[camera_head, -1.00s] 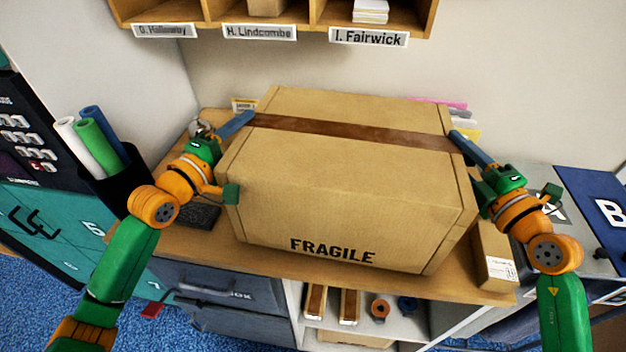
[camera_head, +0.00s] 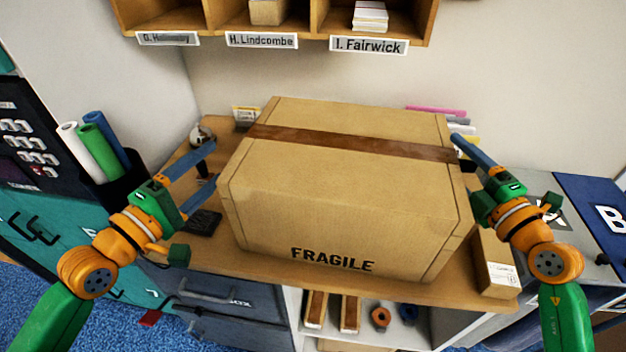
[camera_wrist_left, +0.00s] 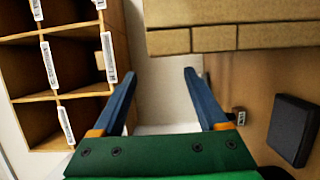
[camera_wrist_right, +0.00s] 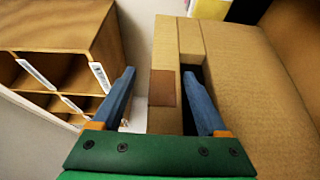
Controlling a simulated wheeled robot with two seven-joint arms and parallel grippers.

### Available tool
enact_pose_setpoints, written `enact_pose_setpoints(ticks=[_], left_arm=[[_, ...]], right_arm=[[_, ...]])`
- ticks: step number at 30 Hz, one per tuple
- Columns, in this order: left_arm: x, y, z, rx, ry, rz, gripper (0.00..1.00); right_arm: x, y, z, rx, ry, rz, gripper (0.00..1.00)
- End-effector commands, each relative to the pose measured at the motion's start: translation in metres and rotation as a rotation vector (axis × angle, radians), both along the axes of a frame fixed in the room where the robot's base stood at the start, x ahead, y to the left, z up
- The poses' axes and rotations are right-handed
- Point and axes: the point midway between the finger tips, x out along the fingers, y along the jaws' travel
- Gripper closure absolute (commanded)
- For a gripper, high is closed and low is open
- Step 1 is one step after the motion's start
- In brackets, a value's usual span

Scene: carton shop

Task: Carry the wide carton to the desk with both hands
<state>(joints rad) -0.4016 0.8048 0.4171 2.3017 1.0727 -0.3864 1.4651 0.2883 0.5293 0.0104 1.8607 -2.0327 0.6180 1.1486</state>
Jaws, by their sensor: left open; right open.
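The wide carton (camera_head: 340,185), brown with a dark tape band and FRAGILE on its front, rests on the wooden desk (camera_head: 455,285). My left gripper (camera_head: 210,165) is open and empty, apart from the carton's left side; the left wrist view shows the carton (camera_wrist_left: 235,38) beyond its fingers. My right gripper (camera_head: 462,150) is open at the carton's right side. In the right wrist view the carton's taped edge (camera_wrist_right: 165,88) shows between its fingers, with one finger in front of a dark gap. Whether that finger touches the carton I cannot tell.
A pigeonhole shelf (camera_head: 430,25) hangs on the wall above. A dark flat object (camera_head: 203,222) lies left of the carton, and a small narrow box (camera_head: 493,262) stands on the right. Rolled tubes (camera_head: 97,145) stand in a dark holder at left.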

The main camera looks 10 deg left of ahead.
Motion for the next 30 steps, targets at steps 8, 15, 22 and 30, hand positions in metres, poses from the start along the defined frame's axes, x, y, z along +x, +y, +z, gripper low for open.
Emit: enact_pose_setpoints(ticks=[8,15,22,30], left_arm=[[-0.018,0.006,0.000,0.000,0.002,0.000,0.24],[-0.019,0.007,0.000,-0.001,0.001,0.001,0.24],[-0.018,0.007,0.000,-0.001,0.001,0.001,0.24],[-0.018,0.007,0.000,-0.001,0.001,0.001,0.24]], right_arm=[[-0.002,-0.001,0.000,0.000,0.000,0.000,0.24],[-0.052,-0.025,-0.002,-0.003,0.006,-0.001,0.24],[-0.096,-0.046,0.000,0.001,0.004,-0.002,0.24],[-0.109,-0.052,0.002,-0.001,0.000,0.001,0.24]])
